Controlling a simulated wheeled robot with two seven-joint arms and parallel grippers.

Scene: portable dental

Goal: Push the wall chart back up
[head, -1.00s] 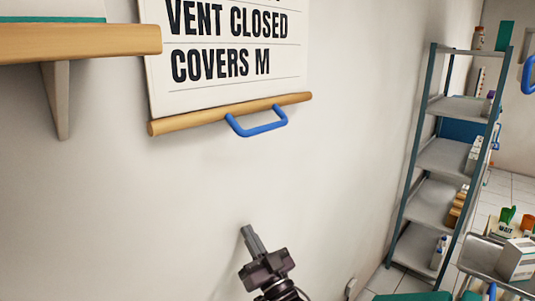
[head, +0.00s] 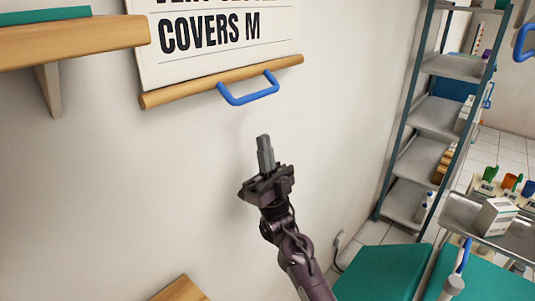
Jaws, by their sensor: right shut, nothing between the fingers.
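The wall chart (head: 215,48) hangs on the pale wall at the top of the head view. Its black lettering shows "COVERS M", and its upper part is out of the frame. A wooden bar (head: 190,91) runs along its bottom edge, tilted up to the right. A blue handle (head: 249,98) hangs from the bar. My right gripper (head: 264,139) is below the handle, apart from it, with its fingers shut, empty and pointing up. My left gripper is not in view.
A wooden shelf (head: 75,42) on a bracket juts out at the upper left. A metal rack (head: 433,118) stands at the right. A metal tray (head: 510,238) with boxes and a green padded seat (head: 385,272) are at the lower right. The wall below the chart is bare.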

